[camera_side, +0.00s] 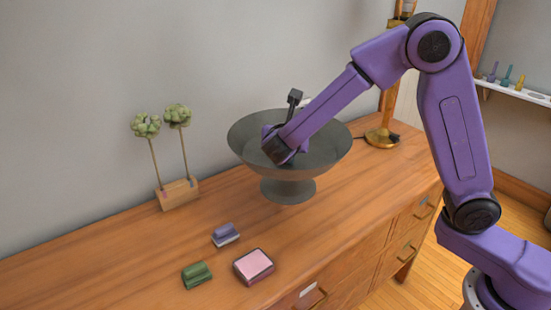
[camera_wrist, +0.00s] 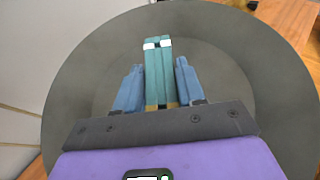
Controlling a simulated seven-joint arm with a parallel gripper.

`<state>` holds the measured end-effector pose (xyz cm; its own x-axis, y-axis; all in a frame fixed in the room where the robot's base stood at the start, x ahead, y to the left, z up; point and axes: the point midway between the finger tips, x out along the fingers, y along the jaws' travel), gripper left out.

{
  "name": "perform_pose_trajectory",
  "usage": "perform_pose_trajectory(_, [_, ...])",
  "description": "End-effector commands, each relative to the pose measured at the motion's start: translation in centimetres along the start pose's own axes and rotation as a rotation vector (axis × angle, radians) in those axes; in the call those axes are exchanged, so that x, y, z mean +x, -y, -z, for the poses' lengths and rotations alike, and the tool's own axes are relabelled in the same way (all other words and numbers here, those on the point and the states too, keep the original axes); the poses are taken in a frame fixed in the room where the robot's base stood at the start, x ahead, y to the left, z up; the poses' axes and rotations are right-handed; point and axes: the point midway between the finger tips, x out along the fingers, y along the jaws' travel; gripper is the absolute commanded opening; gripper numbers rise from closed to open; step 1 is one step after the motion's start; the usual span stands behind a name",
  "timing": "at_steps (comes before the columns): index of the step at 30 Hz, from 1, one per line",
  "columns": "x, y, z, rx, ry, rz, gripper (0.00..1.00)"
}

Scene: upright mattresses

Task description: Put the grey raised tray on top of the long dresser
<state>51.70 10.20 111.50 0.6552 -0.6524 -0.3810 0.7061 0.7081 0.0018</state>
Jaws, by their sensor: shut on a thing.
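The grey raised tray (camera_side: 322,160) is a wide, shallow bowl on a stem and round foot. It appears upright, with its foot on the wooden top of the long dresser (camera_side: 110,262), near the back right. In the wrist view, the tray (camera_wrist: 85,75) surrounds my gripper on most sides. My gripper (camera_side: 281,148) reaches down inside the bowl. In the wrist view, its teal, white-banded fingers (camera_wrist: 158,45) are close together between two blue side parts, over the bowl's inside. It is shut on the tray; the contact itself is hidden.
On the dresser's left part are a wooden block with two green flower stems (camera_side: 178,194), a purple-and-white block (camera_side: 226,235), a green block (camera_side: 197,274) and a pink-topped block (camera_side: 254,266). A brass lamp (camera_side: 381,136) stands behind right. The dresser's left end is clear.

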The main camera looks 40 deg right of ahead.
Motion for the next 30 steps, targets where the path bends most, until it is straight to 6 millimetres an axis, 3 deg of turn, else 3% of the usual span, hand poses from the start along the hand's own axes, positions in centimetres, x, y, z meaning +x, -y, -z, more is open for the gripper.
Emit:
perform_pose_trajectory(12, [3.6, -3.0, 3.2, 0.001, 0.003, 0.002, 0.00])
perform_pose_trajectory(19, [4.3, -3.6, 3.9, 0.001, 0.003, 0.001, 0.00])
perform_pose_trajectory(24, [5.1, -3.6, 5.9, -0.002, 0.002, 0.002, 0.00])
perform_pose_trajectory(30, [5.5, -3.7, 6.8, 0.001, 0.003, 0.000, 0.00])
